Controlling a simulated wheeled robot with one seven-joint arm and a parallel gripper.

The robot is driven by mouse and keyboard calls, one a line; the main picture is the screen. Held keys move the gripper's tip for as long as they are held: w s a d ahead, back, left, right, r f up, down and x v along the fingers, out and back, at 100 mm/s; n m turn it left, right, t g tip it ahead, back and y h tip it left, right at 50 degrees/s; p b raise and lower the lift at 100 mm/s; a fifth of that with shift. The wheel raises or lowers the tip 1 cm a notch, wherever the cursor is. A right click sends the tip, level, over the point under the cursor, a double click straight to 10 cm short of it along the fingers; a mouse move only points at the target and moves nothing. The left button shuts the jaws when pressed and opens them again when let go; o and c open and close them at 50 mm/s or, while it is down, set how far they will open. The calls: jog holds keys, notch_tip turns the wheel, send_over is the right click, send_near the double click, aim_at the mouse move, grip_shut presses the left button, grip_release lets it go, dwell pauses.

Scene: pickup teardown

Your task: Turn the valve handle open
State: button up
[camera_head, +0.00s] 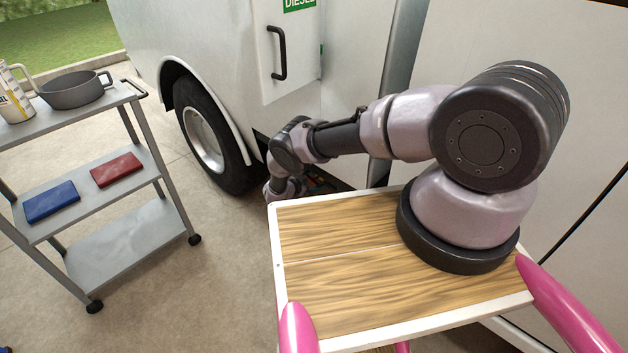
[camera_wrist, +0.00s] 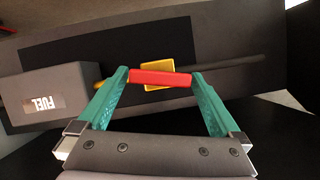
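The red valve handle (camera_wrist: 160,78) is a short bar on a yellow valve body (camera_wrist: 158,70) in the wrist view. My gripper (camera_wrist: 160,76) has two green fingers spread wide, one near each end of the red bar. The fingertips look close to the bar's ends; I cannot tell whether they touch. In the head view my arm reaches down beside the vehicle behind the wheel, and the valve and fingers are mostly hidden behind my arm and the wooden top.
In the head view the white vehicle's rear wheel (camera_head: 208,137) and a fuel door (camera_head: 292,55) are near my arm. A grey cart (camera_head: 140,165) stands left, with open floor between.

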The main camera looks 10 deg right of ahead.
jog(key=c, duration=1.1)
jog(key=shift+f+n+g+h, duration=0.1)
jog(key=shift+n+g+h, duration=0.2)
jog(key=shift+n+g, duration=0.4)
jog(key=shift+c, duration=0.2)
jog(key=shift+a+n, duration=0.1)
jog(key=shift+n, duration=0.3)
jog(key=o, duration=1.1)
jog(key=shift+o, duration=0.2)
jog(key=v, duration=1.1)
